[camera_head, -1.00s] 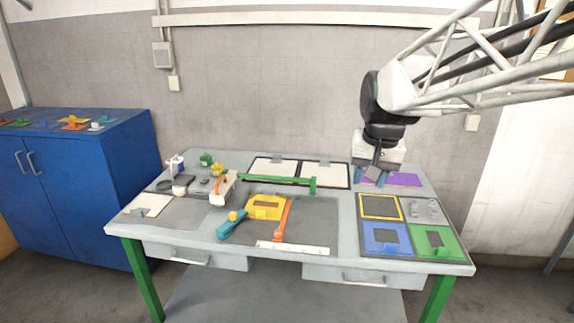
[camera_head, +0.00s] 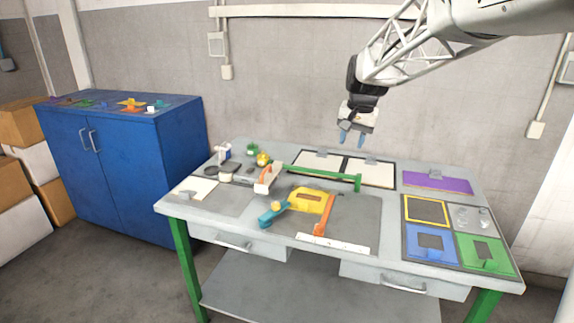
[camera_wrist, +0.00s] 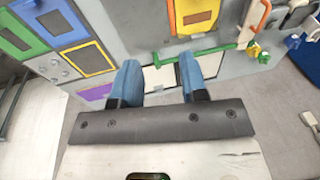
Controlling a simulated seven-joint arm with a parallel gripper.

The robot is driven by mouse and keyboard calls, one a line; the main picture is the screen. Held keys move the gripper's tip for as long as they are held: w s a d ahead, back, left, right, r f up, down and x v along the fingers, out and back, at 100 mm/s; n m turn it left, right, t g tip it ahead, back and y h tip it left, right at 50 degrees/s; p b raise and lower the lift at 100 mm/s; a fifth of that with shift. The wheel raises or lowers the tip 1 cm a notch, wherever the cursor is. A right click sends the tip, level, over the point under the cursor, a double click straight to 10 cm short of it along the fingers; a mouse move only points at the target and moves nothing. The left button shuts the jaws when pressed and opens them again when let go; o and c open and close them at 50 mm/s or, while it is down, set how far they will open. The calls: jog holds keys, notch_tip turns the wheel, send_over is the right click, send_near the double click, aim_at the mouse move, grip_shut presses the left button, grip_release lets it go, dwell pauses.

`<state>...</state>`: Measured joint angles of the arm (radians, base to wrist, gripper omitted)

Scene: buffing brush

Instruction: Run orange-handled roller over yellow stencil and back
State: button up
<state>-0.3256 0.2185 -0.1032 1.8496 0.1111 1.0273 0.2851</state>
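A pale block-shaped tool with an orange handle (camera_head: 268,177), which looks like the roller, stands left of the table's middle. Its orange handle also shows at the top right of the wrist view (camera_wrist: 264,16). The yellow stencil (camera_head: 308,200), a plate with a small cut-out, lies on the dark grey mat (camera_head: 352,222) right of it. The stencil is at the top of the wrist view (camera_wrist: 197,13). My gripper (camera_head: 351,139) hangs above the back of the table, clear of both. Its two blue fingers (camera_wrist: 158,62) are apart with nothing between them.
A green bar (camera_head: 325,175) runs behind the stencil, before two white panels (camera_head: 318,163). Framed plates (camera_head: 427,211) and a purple plate (camera_head: 437,184) lie at right. A blue cabinet (camera_head: 120,150) stands left.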

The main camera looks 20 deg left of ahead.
jog(key=w+a+f, duration=0.3)
jog(key=w+a, duration=0.2)
jog(key=a, duration=0.2)
jog(key=w+a+f, duration=0.3)
jog(key=w+a, duration=0.2)
jog(key=a, duration=0.2)
jog(key=g, duration=0.1)
send_near(265, 170)
jog(key=f, duration=0.1)
jog(key=shift+w+d+y, duration=0.2)
jog(key=shift+y, duration=0.1)
jog(key=shift+f, duration=0.1)
jog(key=shift+a+f, duration=0.25)
jog(key=shift+f, duration=1)
jog(key=shift+a+f, duration=0.2)
jog(key=shift+f, duration=1)
jog(key=shift+a+f, duration=0.25)
jog(key=shift+f, duration=1)
grip_shut()
